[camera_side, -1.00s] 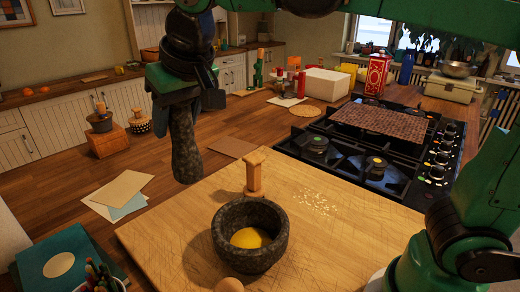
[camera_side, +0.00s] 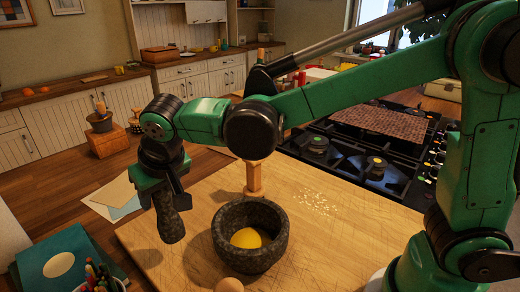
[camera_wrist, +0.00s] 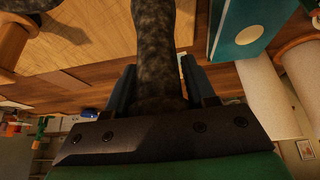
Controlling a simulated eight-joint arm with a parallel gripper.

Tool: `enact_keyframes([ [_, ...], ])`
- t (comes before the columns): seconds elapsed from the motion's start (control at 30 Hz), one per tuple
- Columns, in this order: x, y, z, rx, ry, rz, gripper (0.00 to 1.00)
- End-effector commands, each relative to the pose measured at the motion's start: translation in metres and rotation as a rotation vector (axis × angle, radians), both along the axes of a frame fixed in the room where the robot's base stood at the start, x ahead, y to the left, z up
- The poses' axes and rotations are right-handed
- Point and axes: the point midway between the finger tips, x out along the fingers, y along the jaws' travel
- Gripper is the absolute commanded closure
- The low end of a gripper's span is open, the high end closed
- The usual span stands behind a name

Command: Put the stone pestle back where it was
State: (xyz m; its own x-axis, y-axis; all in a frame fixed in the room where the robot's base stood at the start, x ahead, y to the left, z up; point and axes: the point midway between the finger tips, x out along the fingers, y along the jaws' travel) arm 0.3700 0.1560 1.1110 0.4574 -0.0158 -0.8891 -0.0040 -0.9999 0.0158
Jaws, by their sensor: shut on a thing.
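The stone pestle (camera_side: 171,226) is dark and speckled. It hangs nearly upright from my gripper (camera_side: 158,190), its thick end low over the left edge of the cutting board (camera_side: 190,262). In the wrist view, the pestle (camera_wrist: 153,45) runs between the two fingers of my gripper (camera_wrist: 155,85), which is shut on it. The stone mortar (camera_side: 225,240) stands on the board to the right of the pestle, apart from it, with something yellow inside. I cannot tell whether the pestle touches the board.
A wooden peg-like piece (camera_side: 254,180) stands behind the mortar. An egg (camera_side: 230,285) lies in front of it. A teal book (camera_side: 55,256) and papers (camera_side: 118,195) are at the left. The gas hob (camera_side: 360,165) is at the right.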

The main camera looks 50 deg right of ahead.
Motion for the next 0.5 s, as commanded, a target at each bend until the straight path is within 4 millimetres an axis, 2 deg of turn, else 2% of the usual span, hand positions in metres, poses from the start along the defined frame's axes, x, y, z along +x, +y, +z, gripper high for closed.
enact_keyframes([
  [0.1, 0.001, 0.0, -0.017, 0.0, 0.0, 0.0, 1.0],
  [0.27, 0.0, 0.0, -0.029, 0.0, 0.0, 0.0, 1.0],
  [0.5, 0.0, 0.0, -0.058, 0.0, -0.001, 0.0, 1.0],
])
